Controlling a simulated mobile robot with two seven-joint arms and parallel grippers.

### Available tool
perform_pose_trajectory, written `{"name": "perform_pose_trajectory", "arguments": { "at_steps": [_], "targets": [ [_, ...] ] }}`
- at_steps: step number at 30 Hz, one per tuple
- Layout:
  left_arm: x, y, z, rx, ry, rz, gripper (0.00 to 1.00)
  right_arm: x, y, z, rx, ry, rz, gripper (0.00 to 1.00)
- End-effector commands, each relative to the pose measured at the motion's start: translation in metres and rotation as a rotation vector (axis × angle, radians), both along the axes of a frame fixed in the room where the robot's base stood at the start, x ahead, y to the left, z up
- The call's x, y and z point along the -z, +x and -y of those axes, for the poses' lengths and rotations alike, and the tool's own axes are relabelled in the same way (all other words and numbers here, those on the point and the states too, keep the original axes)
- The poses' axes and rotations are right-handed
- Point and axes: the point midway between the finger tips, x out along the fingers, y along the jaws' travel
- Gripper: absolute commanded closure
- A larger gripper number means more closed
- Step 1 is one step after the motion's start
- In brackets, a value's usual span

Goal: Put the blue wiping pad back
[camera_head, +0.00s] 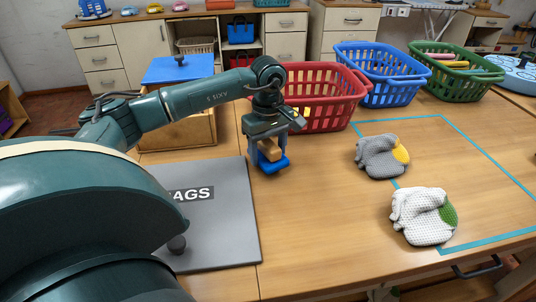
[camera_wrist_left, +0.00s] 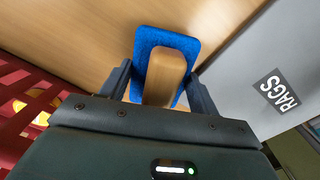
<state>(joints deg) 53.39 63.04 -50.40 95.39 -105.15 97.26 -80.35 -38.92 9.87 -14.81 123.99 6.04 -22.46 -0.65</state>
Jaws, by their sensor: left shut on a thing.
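The blue wiping pad (camera_head: 274,166) has a blue base and a wooden block handle. My left gripper (camera_head: 269,150) is shut on its handle, with the fingers pointing down, between the red basket and the grey RAGS board. In the left wrist view the pad (camera_wrist_left: 190,44) sits between the two fingers (camera_wrist_left: 162,82), its wooden handle upward. The pad is at or just above the wooden table; I cannot tell whether it touches. My right gripper is not in view.
A red basket (camera_head: 324,118), a blue basket (camera_head: 372,92) and a green basket (camera_head: 455,90) stand behind. A grey board marked RAGS (camera_head: 225,225) lies left. A blue-lidded wooden box (camera_head: 180,68) is back left. Two crumpled cloths (camera_head: 378,162) (camera_head: 420,222) lie right. Table is clear centre-front.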

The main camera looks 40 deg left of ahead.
Motion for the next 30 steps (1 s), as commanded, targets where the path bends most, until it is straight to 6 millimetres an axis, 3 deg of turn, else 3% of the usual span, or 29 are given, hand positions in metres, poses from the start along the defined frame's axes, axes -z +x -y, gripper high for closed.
{"name": "perform_pose_trajectory", "arguments": {
  "at_steps": [3,14,15,18,25,30],
  "targets": [
    [0.016,0.0,0.0,0.0,0.001,-0.002,0.6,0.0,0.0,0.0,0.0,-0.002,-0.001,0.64],
    [0.021,0.0,0.0,0.0,0.0,0.0,0.6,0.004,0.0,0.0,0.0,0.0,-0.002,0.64],
    [0.021,0.0,0.0,0.0,0.0,0.0,0.37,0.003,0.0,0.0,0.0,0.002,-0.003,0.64],
    [0.02,0.0,0.0,0.0,0.0,0.0,0.3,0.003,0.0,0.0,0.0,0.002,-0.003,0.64],
    [0.019,0.0,0.0,0.0,0.0,0.0,0.3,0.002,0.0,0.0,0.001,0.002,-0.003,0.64],
    [0.004,0.001,0.0,0.0,0.0,0.004,0.3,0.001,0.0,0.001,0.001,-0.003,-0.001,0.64]
  ]
}}
